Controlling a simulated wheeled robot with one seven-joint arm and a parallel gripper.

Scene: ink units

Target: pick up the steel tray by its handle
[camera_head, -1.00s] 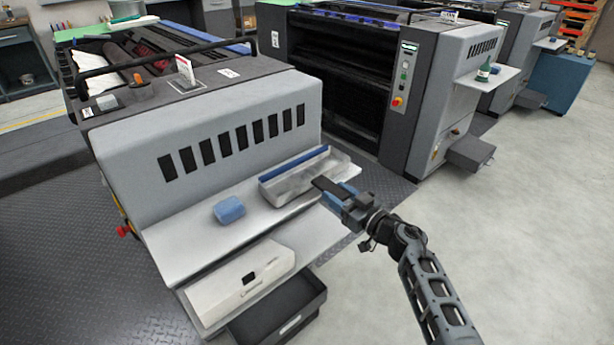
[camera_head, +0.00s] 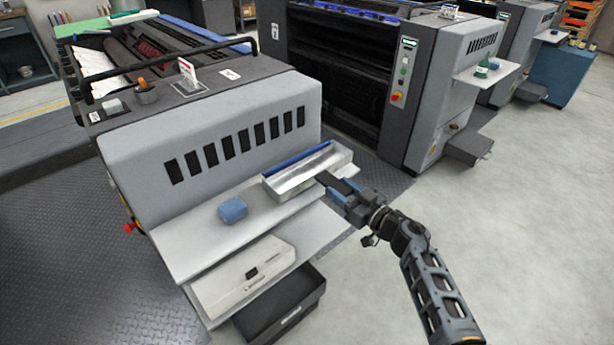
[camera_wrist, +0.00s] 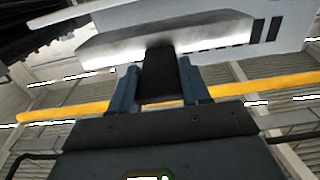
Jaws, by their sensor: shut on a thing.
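The steel tray (camera_head: 284,189) is a long, shallow, shiny box with a blue strip along its far side. In the head view it is at the right end of the pale shelf on the front of the grey machine. Its dark handle (camera_head: 325,179) points towards me. My gripper (camera_head: 337,190) is shut on that handle. In the wrist view the blue fingers of my gripper (camera_wrist: 160,90) stand on either side of the black handle (camera_wrist: 160,72), with the tray (camera_wrist: 165,42) beyond. I cannot tell whether the tray's underside touches the shelf.
A blue block (camera_head: 233,209) lies on the shelf (camera_head: 190,240), left of the tray. A white box-like unit (camera_head: 240,278) and a dark open bin (camera_head: 290,305) are below. A second machine (camera_head: 440,90) stands at the back right. The floor (camera_head: 520,230) at right is clear.

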